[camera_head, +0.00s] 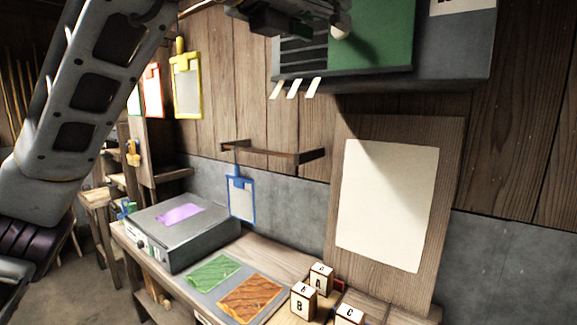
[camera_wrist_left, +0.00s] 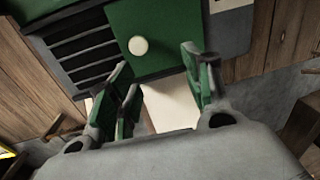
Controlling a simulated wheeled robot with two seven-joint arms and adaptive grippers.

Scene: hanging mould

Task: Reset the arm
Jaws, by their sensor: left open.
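My left arm comes in from the left and rises across the head view. Its gripper (camera_head: 300,18) is partly cut off at the top edge, in front of the grey and green wall unit (camera_head: 372,35). In the left wrist view the two green-padded fingers (camera_wrist_left: 158,78) stand wide apart with nothing between them. The wall unit with its dark slats and a round white knob (camera_wrist_left: 138,46) lies beyond the fingers. A blue-framed mould (camera_head: 242,198) hangs below a wooden wall bracket (camera_head: 272,153), clear of the gripper. My right gripper is not in view.
A workbench below holds a grey box (camera_head: 190,245) with a purple patch, a green sheet (camera_head: 213,273), an orange-brown sheet (camera_head: 251,297) and lettered blocks (camera_head: 303,300). A yellow-framed board (camera_head: 187,85) hangs at the back left. A pale sheet (camera_head: 388,205) is on the wall panel.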

